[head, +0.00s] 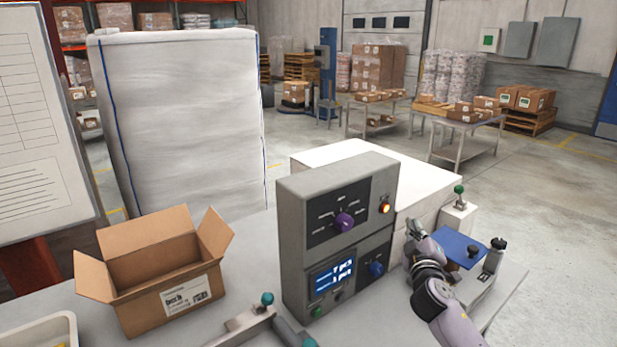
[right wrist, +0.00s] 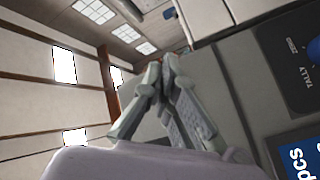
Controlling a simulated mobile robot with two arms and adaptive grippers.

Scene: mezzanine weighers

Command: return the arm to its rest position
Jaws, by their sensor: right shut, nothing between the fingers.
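My right arm comes in from the lower right in the head view, and its gripper (head: 415,232) is raised beside the right side of the grey control box (head: 290,225). In the right wrist view the fingers of this gripper (right wrist: 163,72) are together with nothing between them. The box's side and front are close by there, with a "TALLY" label and part of a blue screen (right wrist: 300,165). The gripper appears apart from the box. My left gripper is not in view.
An open carton (head: 165,270) stands on the bench left of the control box. A blue plate (head: 460,247) with knobbed posts is close to my right arm. A white block (head: 375,160) stands behind the box. A lever with a green knob (head: 267,298) is in front.

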